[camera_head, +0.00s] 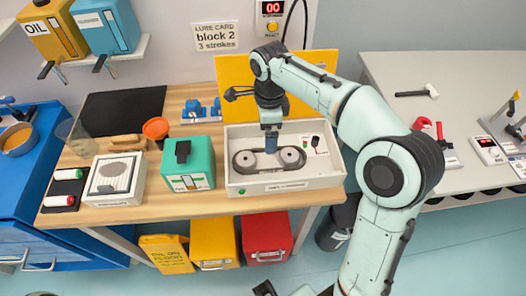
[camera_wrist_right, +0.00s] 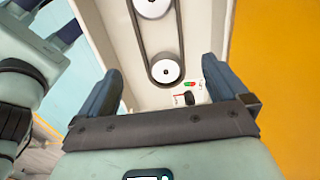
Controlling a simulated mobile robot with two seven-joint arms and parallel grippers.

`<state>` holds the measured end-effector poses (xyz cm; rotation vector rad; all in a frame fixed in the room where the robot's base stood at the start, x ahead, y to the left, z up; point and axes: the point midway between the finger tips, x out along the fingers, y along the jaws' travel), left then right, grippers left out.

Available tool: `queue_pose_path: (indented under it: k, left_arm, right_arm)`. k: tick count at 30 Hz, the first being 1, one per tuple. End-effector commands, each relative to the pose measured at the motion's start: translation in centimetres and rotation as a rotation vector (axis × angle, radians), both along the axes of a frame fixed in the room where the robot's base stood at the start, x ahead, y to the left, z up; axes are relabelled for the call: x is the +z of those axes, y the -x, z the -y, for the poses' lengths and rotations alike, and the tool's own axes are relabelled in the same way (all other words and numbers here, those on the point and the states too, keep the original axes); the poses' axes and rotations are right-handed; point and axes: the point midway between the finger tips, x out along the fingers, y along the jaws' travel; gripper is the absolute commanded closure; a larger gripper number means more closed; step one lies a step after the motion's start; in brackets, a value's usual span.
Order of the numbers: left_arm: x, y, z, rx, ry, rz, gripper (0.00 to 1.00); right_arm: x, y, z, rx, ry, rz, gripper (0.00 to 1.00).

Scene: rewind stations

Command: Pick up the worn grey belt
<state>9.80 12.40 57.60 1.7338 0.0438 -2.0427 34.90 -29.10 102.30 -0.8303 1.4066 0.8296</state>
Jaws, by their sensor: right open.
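The dark grey belt (camera_head: 270,151) runs around two white pulleys (camera_head: 289,155) in a shallow white tray (camera_head: 235,187) on the wooden bench. My right gripper (camera_head: 271,143) points down over the tray, its fingers above the belt's middle. In the right wrist view my gripper (camera_wrist_right: 161,70) is open, with nothing between its fingers. That view also shows the belt (camera_wrist_right: 140,40) as a long loop around both pulleys, beyond the fingertips and apparently apart from them. The gripper hides part of the belt in the head view.
A teal box (camera_head: 188,177) and a white box (camera_head: 114,180) stand left of the tray. A yellow panel (camera_head: 232,70) rises behind it. Red and yellow bins (camera_head: 267,238) sit below the bench. A grey table (camera_head: 400,70) stands at the right.

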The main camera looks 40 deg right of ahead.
Motion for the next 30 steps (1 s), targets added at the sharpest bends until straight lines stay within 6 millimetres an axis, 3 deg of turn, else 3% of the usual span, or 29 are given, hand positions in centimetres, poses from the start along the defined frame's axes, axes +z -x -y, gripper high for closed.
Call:
queue_pose_path:
  k: [3, 9, 16, 24, 30]
  left_arm:
    - [-0.7, 0.3, 0.0, 0.001, 0.000, -0.005, 0.57]
    - [-1.2, 0.5, 0.0, 0.000, 0.000, -0.006, 0.57]
    - [-1.4, 0.5, 0.0, 0.000, 0.000, -0.006, 0.57]
    - [-1.7, 0.6, 0.0, 0.000, 0.000, -0.007, 0.57]
    - [-1.8, 0.6, 0.0, 0.001, 0.000, -0.007, 0.57]
  right_arm:
    - [-2.8, 0.1, 0.0, 0.000, 0.000, -0.007, 0.00]
    - [-6.0, 0.1, 0.1, 0.000, -0.001, -0.005, 0.00]
    - [-7.5, 0.0, 0.2, 0.000, 0.000, -0.004, 0.00]
    - [-11.4, 0.0, 0.5, 0.001, 0.000, -0.004, 0.00]
    - [-11.9, 0.0, 0.5, 0.001, 0.000, -0.001, 0.00]
